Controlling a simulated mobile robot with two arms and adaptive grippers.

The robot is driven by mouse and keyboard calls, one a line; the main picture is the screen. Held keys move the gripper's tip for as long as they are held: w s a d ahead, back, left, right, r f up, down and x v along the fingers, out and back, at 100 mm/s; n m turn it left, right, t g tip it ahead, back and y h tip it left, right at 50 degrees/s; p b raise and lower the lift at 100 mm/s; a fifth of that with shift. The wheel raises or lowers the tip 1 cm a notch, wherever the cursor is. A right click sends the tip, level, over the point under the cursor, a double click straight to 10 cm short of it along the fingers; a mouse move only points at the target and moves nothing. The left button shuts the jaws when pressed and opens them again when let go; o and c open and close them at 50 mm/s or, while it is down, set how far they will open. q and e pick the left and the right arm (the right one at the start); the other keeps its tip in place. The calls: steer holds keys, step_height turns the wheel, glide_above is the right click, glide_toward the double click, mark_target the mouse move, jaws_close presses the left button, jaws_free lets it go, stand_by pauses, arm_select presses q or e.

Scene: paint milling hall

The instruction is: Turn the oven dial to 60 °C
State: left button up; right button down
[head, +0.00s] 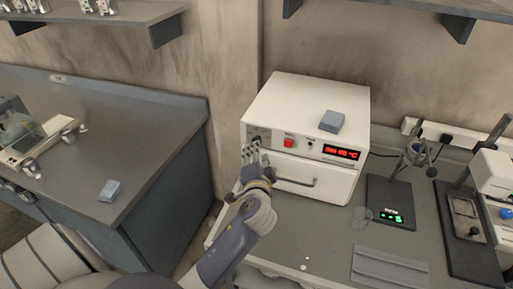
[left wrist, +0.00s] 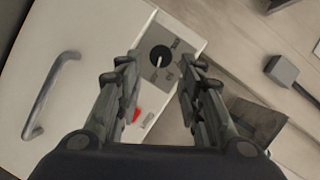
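The white oven (head: 310,120) stands on the bench, with a red lit display (head: 341,152) whose digits I cannot read surely; it ends in °C. The black round oven dial (left wrist: 160,56) with a pale pointer line shows in the left wrist view, rotated in that picture. My left gripper (head: 252,148) is at the left end of the oven's front panel and covers the dial in the head view. In the left wrist view my left gripper (left wrist: 158,68) is open, its fingers apart on both sides of the dial; contact cannot be told. My right gripper is not in view.
A red switch (head: 289,143) sits beside the dial, above the oven door handle (head: 294,182). A grey-blue block (head: 332,121) lies on the oven. A black scale (head: 391,199) and a glass dish (head: 362,215) are to the right. A dark counter (head: 150,130) stands left.

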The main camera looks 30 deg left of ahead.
arm_select(q)
steer(key=v, duration=0.6)
stand_by(0.3)
